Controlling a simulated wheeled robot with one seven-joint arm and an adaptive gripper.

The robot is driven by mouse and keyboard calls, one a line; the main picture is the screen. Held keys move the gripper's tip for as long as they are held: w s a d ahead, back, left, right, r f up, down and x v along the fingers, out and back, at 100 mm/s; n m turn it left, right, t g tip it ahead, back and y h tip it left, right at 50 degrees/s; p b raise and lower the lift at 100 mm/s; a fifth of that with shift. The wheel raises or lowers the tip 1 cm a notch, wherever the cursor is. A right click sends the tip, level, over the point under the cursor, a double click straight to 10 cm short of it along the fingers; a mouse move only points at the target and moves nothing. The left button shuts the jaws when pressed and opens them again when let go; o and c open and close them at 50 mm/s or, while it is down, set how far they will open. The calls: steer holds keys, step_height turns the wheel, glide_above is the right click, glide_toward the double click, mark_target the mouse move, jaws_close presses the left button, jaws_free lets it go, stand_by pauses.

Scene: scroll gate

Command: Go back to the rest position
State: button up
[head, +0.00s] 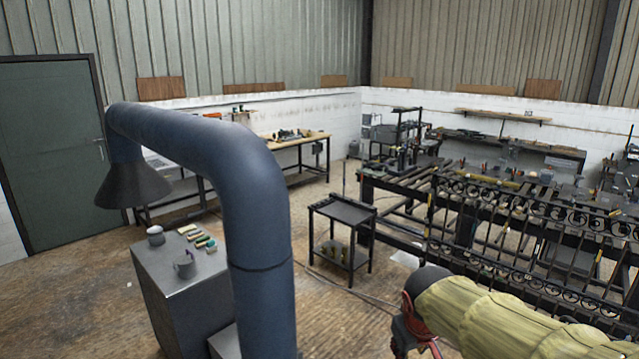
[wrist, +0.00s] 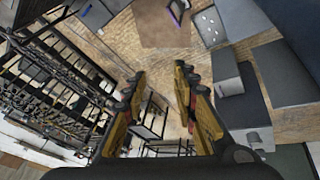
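My gripper (wrist: 160,76) shows in the wrist view with its two yellow fingers spread apart and nothing between them. Below it I see the floor and a dark cart. In the head view my arm, in a yellow-green sleeve, comes in at the lower right. A red and dark part of it shows at its left end, cut off by the bottom edge. The fingertips cannot be made out there.
A black cart (head: 343,212) stands mid-floor. A green door (head: 50,150) is at the far left.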

steer(key=s+f+m+b, duration=0.1)
steer(key=s+f+b, duration=0.2)
steer(key=s, duration=0.4)
steer(key=s+f+m+y+b, duration=0.1)
steer(key=s+f+b, duration=0.3)
steer(key=s, duration=0.3)
steer(key=s+f+m+b, duration=0.1)
steer(key=s+f+b, duration=0.2)
steer(key=s, duration=0.4)
steer(key=shift+f+t+b, duration=0.2)
steer(key=shift+t+b, duration=0.2)
steer(key=shift+b, duration=0.4)
steer(key=shift+s, duration=0.1)
